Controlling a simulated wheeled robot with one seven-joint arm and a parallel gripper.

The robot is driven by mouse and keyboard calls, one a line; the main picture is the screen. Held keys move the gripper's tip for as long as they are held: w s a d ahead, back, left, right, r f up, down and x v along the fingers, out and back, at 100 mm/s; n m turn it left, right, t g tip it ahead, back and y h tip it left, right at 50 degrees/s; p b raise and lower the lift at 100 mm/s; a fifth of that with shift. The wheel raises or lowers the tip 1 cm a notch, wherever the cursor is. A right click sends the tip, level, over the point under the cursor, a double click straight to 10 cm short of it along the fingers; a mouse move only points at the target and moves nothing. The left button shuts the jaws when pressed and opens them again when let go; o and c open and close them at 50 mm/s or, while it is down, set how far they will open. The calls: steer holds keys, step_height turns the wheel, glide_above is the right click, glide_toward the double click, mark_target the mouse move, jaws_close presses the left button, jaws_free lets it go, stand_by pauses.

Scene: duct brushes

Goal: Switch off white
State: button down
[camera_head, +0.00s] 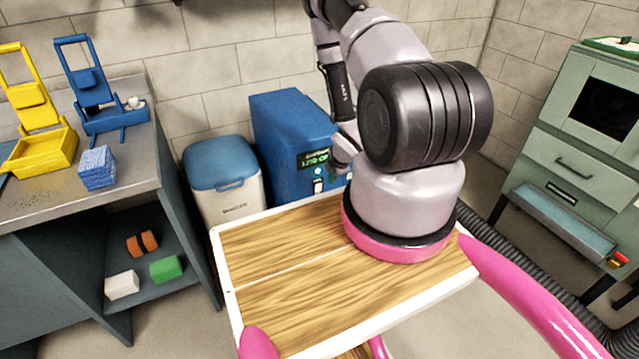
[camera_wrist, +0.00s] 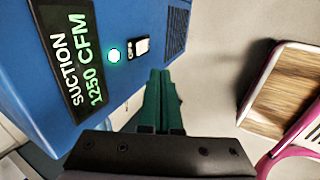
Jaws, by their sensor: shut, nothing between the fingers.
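A blue suction unit (camera_head: 285,115) stands against the wall, with a lit "SUCTION 1250 CFM" display on its front. In the wrist view the unit's face (camera_wrist: 100,20) fills the upper left. It bears a glowing round white light or button (camera_wrist: 114,55) and, beside it, a small white switch plate (camera_wrist: 139,47) with dark marks. In the head view these are small spots below the display. My gripper (camera_wrist: 162,76) has green fingers, shut and empty, with tips near the switch plate; contact cannot be told. In the head view the fingertips are hard to make out beside my arm.
A white bin (camera_head: 225,185) with a blue lid stands left of the unit. A metal bench (camera_head: 130,180) holds yellow and blue stands and a blue block (camera_head: 97,168). A green cabinet (camera_head: 575,150) stands right, with a ribbed hose (camera_head: 500,245) on the floor.

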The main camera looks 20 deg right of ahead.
mark_target(321, 185)
steer(key=shift+s+f, duration=0.25)
steer(key=shift+f, duration=0.45)
steer(key=shift+w+a+f, duration=0.2)
steer(key=shift+w+f, duration=3.85)
steer(key=shift+f, duration=0.2)
steer(key=shift+w, duration=0.15)
